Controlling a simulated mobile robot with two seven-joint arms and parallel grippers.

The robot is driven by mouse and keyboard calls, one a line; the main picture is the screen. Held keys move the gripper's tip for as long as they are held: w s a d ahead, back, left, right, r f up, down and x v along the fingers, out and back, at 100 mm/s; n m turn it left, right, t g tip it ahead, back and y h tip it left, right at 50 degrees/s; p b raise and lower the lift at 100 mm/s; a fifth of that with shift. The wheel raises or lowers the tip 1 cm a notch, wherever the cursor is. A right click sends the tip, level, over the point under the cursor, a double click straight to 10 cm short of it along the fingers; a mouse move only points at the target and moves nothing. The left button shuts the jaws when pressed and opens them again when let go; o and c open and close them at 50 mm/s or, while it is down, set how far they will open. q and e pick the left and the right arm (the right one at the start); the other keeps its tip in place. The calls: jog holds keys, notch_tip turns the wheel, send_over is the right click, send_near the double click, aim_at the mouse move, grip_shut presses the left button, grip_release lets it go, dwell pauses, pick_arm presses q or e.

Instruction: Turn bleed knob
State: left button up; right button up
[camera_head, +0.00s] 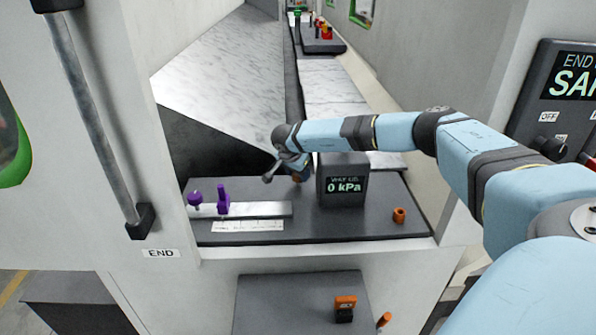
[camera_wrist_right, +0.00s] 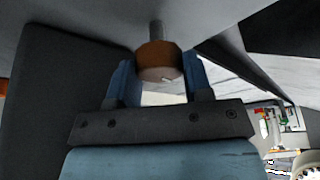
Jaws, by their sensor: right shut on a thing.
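My right gripper (camera_head: 297,166) reaches down behind the left side of a dark box with a pressure display (camera_head: 345,184) reading 0 kPa. In the right wrist view, its two blue fingers stand on either side of an orange-brown round knob (camera_wrist_right: 158,62) on a grey stem. The gripper is shut on this knob. In the head view the knob is mostly hidden by the gripper, and no label reading "bleed" is legible. My left gripper is out of view.
On the dark panel stand a small orange knob (camera_head: 399,216), a purple handle (camera_head: 223,201) and a purple knob (camera_head: 194,199) by a grey plate (camera_head: 262,210). A wall post with a long grey bar (camera_head: 92,110) is at left. An orange switch (camera_head: 345,303) sits below.

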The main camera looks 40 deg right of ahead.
jog(key=n+t, duration=0.1)
jog(key=n, duration=0.1)
jog(key=shift+n+y, duration=0.3)
jog(key=shift+n, duration=0.3)
jog(key=o, duration=0.9)
